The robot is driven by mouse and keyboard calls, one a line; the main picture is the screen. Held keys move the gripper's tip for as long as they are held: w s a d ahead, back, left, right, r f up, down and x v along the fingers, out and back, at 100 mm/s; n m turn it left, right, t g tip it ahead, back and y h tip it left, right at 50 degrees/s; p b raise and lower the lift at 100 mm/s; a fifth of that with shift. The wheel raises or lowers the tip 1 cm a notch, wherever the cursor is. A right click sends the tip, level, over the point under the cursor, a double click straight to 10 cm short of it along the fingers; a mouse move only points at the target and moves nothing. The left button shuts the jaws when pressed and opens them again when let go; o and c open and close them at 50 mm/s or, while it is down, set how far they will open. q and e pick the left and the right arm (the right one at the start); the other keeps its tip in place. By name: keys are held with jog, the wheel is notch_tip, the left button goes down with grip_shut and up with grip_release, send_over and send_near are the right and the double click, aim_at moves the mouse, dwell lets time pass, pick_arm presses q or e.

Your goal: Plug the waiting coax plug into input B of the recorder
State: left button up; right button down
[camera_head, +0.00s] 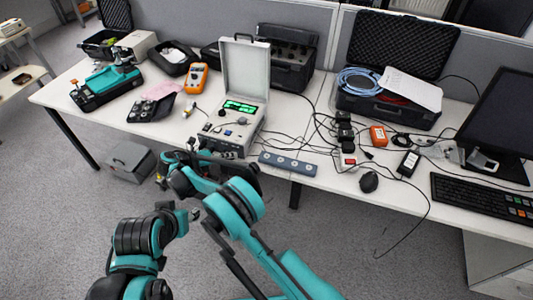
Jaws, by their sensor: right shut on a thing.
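The recorder looks to be the pale grey case (243,126) with a raised lid, green displays and knobs, left of the desk's middle. Input B cannot be picked out among its small fittings. My right gripper (180,162) is in front of the case, by the desk's front edge. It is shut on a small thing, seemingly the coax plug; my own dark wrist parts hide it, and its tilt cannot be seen. My left arm comes in at the lower left, but its gripper cannot be made out.
A blue-grey strip with several round sockets (288,164) lies at the desk's front edge. Thin black cables tangle right of the case. An orange meter (196,78) and a teal device (106,86) stand to the left. An open black case (388,108) stands to the right.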

jog(key=shift+d+r+y, duration=0.1)
jog(key=shift+r+y, duration=0.05)
jog(key=shift+y, duration=0.15)
jog(key=shift+d+m+t+y+p, duration=0.1)
jog(key=shift+m+t+y+p, duration=0.2)
jog(key=shift+m+y+p, duration=0.35)
jog(key=c, duration=1.4)
grip_release()
jog(key=shift+p+v, duration=0.4)
jog(key=shift+v, duration=2.2)
notch_tip(320, 180, up, 10)
